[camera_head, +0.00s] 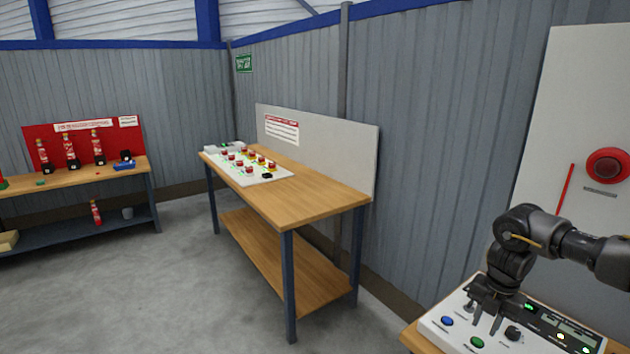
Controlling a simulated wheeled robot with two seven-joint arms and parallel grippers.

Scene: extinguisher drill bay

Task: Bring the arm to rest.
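My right arm comes in from the right edge. My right gripper (486,322) points down over the white control panel (446,341) at the lower right. Its two dark fingers show a gap between them, with nothing seen held. The fingertips are near the green button (477,342) and a black knob (513,333); whether they touch the panel I cannot tell. A blue button (447,321) lies left of the fingers. My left gripper is not in view.
A white board with a red round alarm (608,166) stands behind the panel. A wooden table (320,196) in the middle holds a white board of small red parts (262,176). A shelf (70,180) with red extinguishers is at the left. The grey floor between is clear.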

